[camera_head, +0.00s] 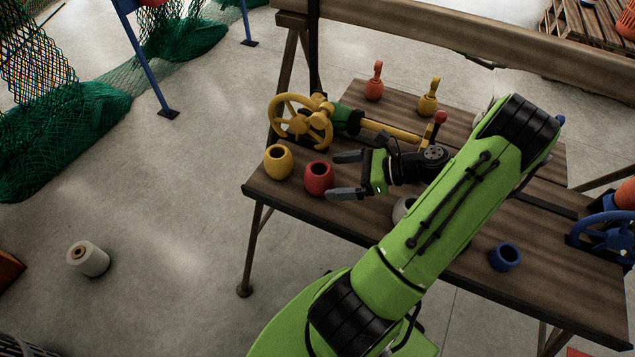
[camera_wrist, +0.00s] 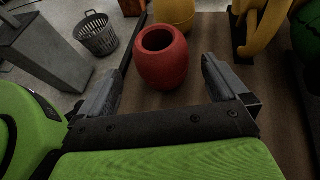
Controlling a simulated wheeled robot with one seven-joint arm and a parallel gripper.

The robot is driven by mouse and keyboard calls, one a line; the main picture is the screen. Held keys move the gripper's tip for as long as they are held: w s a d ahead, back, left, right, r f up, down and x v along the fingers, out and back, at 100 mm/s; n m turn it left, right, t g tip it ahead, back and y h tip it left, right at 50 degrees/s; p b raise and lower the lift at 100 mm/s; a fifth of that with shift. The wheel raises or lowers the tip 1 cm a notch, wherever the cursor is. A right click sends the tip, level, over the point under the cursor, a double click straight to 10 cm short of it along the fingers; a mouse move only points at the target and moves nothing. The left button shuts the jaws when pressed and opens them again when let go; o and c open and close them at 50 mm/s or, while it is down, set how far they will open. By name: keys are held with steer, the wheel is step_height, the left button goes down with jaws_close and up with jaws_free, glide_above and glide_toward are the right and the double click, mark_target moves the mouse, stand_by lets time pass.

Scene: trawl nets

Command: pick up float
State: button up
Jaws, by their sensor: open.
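A red barrel-shaped float (camera_head: 319,177) with a dark hole in its top stands near the front left edge of the wooden table (camera_head: 340,214). My gripper (camera_head: 344,174) is open and empty, just right of the red float, with its fingers pointing toward it. In the wrist view the red float (camera_wrist: 160,58) lies ahead of and between the open fingers (camera_wrist: 160,85); no contact shows. A yellow float (camera_head: 278,161) of the same shape stands left of the red one, and a blue one (camera_head: 505,257) stands at the right. A grey one (camera_head: 403,209) is partly hidden by my arm.
A yellow handwheel valve (camera_head: 300,122) with a green body lies behind the floats. Orange (camera_head: 374,82) and yellow (camera_head: 428,98) knobbed floats stand at the back. A blue wheel (camera_head: 606,236) is at the right. In the wrist view, a basket (camera_wrist: 97,34) stands on the floor.

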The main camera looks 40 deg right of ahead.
mark_target(319, 176)
steer(key=b+x, duration=0.2)
steer(key=x, duration=0.4)
steer(key=shift+d+b, duration=0.15)
steer(key=shift+b, duration=0.15)
steer(key=shift+r, duration=0.1)
steer(key=c, duration=1)
